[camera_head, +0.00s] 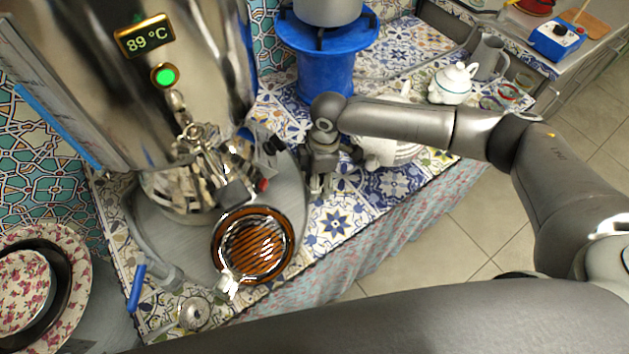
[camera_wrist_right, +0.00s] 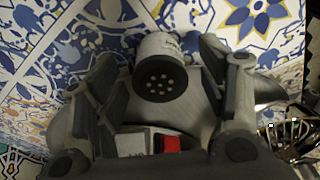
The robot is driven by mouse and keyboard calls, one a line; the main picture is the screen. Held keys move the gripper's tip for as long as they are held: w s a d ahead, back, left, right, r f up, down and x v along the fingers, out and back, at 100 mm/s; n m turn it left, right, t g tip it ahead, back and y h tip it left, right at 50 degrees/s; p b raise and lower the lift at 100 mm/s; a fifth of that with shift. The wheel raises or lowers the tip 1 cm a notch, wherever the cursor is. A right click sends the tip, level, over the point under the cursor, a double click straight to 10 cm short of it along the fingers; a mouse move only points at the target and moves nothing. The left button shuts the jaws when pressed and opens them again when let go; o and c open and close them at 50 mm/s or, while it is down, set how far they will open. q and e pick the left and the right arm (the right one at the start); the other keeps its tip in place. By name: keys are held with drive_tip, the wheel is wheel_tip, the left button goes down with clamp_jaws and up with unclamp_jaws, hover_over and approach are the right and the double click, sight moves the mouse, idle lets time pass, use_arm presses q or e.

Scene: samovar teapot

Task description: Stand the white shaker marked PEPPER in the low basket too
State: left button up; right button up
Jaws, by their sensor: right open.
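In the right wrist view a white shaker (camera_wrist_right: 160,68) with a dark, perforated top stands between the two fingers of my right gripper (camera_wrist_right: 167,90). The fingers are open, one on each side of it; I cannot tell whether either touches it. Its lettering is too small to read. In the head view my right gripper (camera_head: 322,182) points down at the patterned tiles, right of the samovar's grey tray, and the shaker cannot be made out. I cannot clearly identify the low basket. My left gripper is not in view.
A large steel samovar (camera_head: 90,60) stands at the left on a grey tray (camera_head: 290,215), with a brown round slatted dish (camera_head: 252,245) at its front. A blue stand (camera_head: 325,75) is behind my gripper. A white teapot (camera_head: 452,84) stands right of it. The counter's front edge is close.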

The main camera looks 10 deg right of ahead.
drive_tip(key=c, duration=1.2)
drive_tip(key=shift+c, duration=0.4)
drive_tip(key=shift+r, duration=0.15)
